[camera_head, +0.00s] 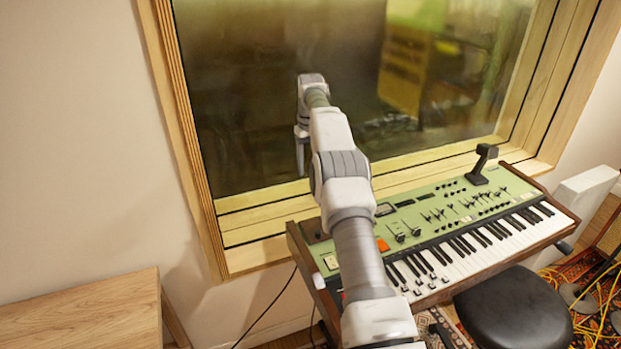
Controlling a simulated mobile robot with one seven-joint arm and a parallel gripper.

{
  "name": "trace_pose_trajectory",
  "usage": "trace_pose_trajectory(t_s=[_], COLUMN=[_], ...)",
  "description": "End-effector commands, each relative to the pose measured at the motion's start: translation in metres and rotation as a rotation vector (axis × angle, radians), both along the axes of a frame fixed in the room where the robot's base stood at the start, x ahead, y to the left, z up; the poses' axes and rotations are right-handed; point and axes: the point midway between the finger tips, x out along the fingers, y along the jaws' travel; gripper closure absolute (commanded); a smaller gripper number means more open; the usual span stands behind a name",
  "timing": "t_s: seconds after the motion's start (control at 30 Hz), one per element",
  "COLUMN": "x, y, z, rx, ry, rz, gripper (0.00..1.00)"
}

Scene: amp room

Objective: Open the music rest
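A green-panelled keyboard (440,220) with wooden ends and black and white keys stands below the window. I cannot make out a music rest on it; part of its left side is hidden behind my arm. My gripper (300,172) is at the far end of my outstretched arm, pointing down in front of the window glass. It is above and behind the keyboard's back left corner in the picture. It looks apart from the keyboard. The fingers are small and seen edge-on, so I cannot tell whether they are open.
A dark upright bracket-like object (481,165) stands on the keyboard's back right. A black stool (513,310) is in front of the keys. A wooden cabinet (85,310) is at lower left. The wood-framed window (240,100) is behind. Yellow cables (598,300) lie at right.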

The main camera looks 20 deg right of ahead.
Motion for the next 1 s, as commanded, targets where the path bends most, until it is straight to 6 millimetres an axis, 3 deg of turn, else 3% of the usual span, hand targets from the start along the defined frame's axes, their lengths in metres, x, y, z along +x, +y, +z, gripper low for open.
trace_pose_trajectory(t_s=[0.03, 0.27, 1.0], x=[0.0, 0.0, 0.0], y=[0.0, 0.0, 0.0], z=[0.011, 0.027, 0.028], rx=[0.0, 0.0, 0.001], ry=[0.001, 0.001, 0.001], rz=[0.0, 0.0, 0.0], gripper=[0.43, 0.43, 0.43])
